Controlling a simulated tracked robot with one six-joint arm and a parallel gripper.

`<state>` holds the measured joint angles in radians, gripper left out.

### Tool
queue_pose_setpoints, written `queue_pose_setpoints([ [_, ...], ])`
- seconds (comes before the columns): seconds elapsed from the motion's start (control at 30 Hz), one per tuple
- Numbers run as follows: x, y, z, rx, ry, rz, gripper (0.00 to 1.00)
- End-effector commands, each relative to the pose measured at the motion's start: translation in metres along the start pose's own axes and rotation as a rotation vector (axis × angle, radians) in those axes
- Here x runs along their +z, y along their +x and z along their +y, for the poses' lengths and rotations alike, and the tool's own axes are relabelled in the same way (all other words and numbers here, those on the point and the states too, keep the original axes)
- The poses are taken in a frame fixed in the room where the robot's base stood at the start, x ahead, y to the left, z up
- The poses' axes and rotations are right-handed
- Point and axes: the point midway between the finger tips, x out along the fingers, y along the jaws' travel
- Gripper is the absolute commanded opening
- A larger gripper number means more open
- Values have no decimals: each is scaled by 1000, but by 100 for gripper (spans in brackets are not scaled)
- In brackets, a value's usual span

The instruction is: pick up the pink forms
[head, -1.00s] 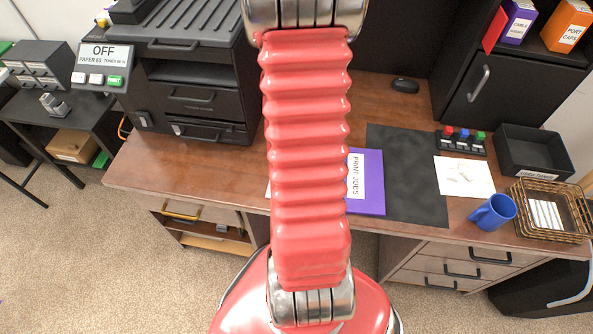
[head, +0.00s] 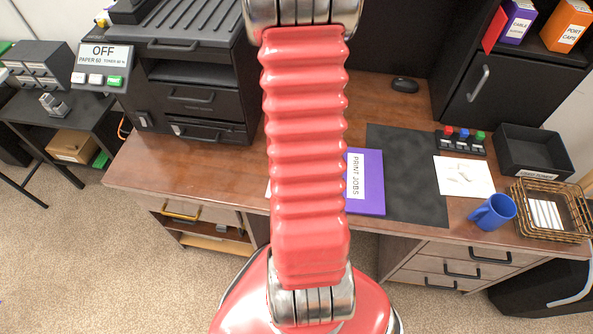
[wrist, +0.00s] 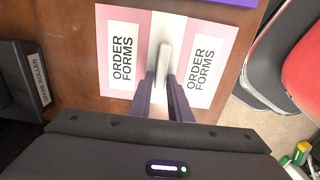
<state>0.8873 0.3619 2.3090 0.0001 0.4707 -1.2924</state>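The pink forms (wrist: 124,28) show in the wrist view as two pink areas, each with a white label reading "ORDER FORMS". A pale strip with a raised light grey piece (wrist: 163,50) runs between them. My gripper (wrist: 163,80) points at this middle strip, its two dark fingers close together on either side of the grey piece. Whether the fingers press on it is unclear. In the head view my red arm covers the middle of the desk, and neither the pink forms nor my gripper can be seen.
On the desk (head: 220,180) are a black printer (head: 195,95) with an "OFF" panel, a purple "PRINT JOBS" folder (head: 372,190), a dark mat (head: 410,170), a blue mug (head: 492,212), a wire basket (head: 552,226) and a black tray (head: 533,150).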

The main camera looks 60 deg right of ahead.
Motion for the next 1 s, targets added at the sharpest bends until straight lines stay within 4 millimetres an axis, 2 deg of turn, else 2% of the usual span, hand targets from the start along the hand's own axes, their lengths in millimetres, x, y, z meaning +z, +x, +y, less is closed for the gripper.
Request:
queue_pose_setpoints([
  [0.23, 0, 0, 0, 0, 0, 0, 0],
  [0.77, 0, 0, 0, 1, -1, 0, 0],
  [1.0, 0, -9, 1, 2, -1, 1, 0],
])
